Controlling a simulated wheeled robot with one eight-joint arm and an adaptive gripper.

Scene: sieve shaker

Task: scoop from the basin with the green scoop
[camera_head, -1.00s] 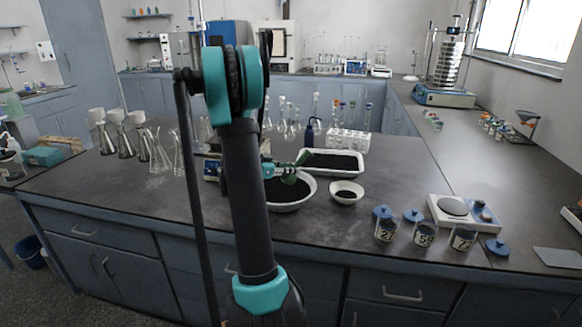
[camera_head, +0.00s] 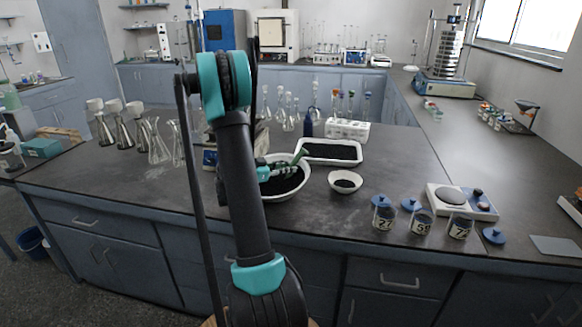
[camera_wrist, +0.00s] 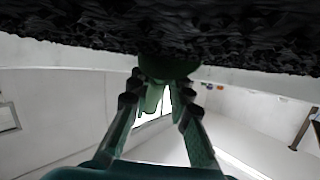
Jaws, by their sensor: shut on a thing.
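The white basin (camera_head: 290,197) stands on the dark bench just right of my arm in the head view, with dark granular material (camera_head: 289,186) in it. My gripper (camera_head: 277,171) is over the basin, low near the material, and shut on the green scoop (camera_head: 301,155). In the wrist view, my gripper's fingers (camera_wrist: 160,90) close around the green scoop (camera_wrist: 168,68), which meets the dark material (camera_wrist: 230,35). The scoop's far end is hidden there, so I cannot tell how much it holds. My arm hides the basin's left side in the head view.
A white tray of dark material (camera_head: 353,161) lies behind the basin, and a small white bowl (camera_head: 345,188) is to its right. Labelled jars (camera_head: 421,222) and a balance (camera_head: 476,212) stand further right. Glass flasks (camera_head: 158,150) stand left of my arm.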

